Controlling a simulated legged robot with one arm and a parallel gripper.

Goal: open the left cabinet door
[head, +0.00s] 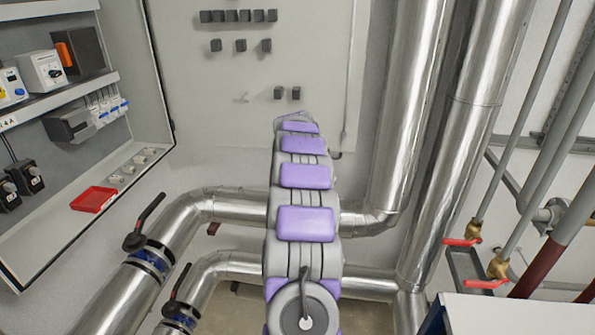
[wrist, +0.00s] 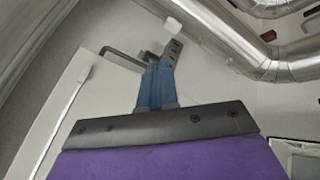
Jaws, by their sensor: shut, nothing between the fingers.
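The cabinet (head: 150,80) at the left of the head view has its front open, with shelves and devices showing inside. A pale flat panel (head: 215,70) with rows of dark blocks and a thin upright rod stands directly to its right; it looks like a door swung wide open. In the wrist view my gripper (wrist: 155,82) is shut and empty, with blue parts on a dark mount. A dark L-shaped piece (wrist: 120,56) shows beside the gripper; I cannot tell whether they touch. In the head view my own arm hides the gripper.
Large silver pipes (head: 410,110) rise right of the panel, and lower pipes (head: 235,207) cross below it. Black-handled valves (head: 148,215) stand at lower left, red-handled valves (head: 485,284) at right. A red tray (head: 93,199) lies inside the cabinet.

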